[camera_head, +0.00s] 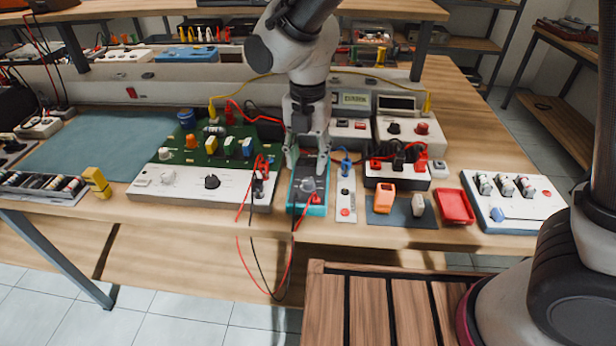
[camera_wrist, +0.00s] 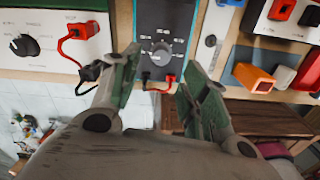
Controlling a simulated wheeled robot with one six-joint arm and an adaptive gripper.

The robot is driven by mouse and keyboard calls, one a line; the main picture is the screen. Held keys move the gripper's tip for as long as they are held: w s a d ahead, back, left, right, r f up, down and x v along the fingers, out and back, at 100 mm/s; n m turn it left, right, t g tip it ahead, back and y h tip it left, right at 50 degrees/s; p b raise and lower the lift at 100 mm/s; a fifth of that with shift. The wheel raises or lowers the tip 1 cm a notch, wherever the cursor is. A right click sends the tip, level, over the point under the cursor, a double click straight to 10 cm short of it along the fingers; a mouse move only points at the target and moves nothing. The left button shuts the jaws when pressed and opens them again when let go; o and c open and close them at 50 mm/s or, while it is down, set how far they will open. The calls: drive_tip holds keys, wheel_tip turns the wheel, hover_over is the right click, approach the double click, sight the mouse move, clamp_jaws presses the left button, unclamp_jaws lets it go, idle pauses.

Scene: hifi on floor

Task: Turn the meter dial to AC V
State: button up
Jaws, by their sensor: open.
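The meter (camera_head: 309,203) is a teal-edged box with a dark face, lying on the bench near its front edge. Its round grey dial (camera_head: 308,185) also shows in the wrist view (camera_wrist: 161,53), with small white markings around it that are too small to read. Red and black leads plug into the meter below the dial. My gripper (camera_head: 307,168) points down over the meter, its open fingers spread to either side. In the wrist view my open gripper (camera_wrist: 155,95) has a finger on each side of the dial's lower area, with nothing between them. The dial's setting cannot be read.
A white panel with a green circuit board (camera_head: 205,187) stands left of the meter. A narrow white strip (camera_head: 346,195) is close on its right, then a black socket block (camera_head: 396,174), an orange block (camera_head: 385,201) and a red tray (camera_head: 455,207). Loose leads (camera_head: 270,285) hang over the front edge.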

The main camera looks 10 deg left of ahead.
sight(308, 181)
wheel_tip(308, 181, down, 6)
drive_tip(key=shift+d+f, duration=0.1)
drive_tip(key=shift+f, duration=0.15)
clamp_jaws()
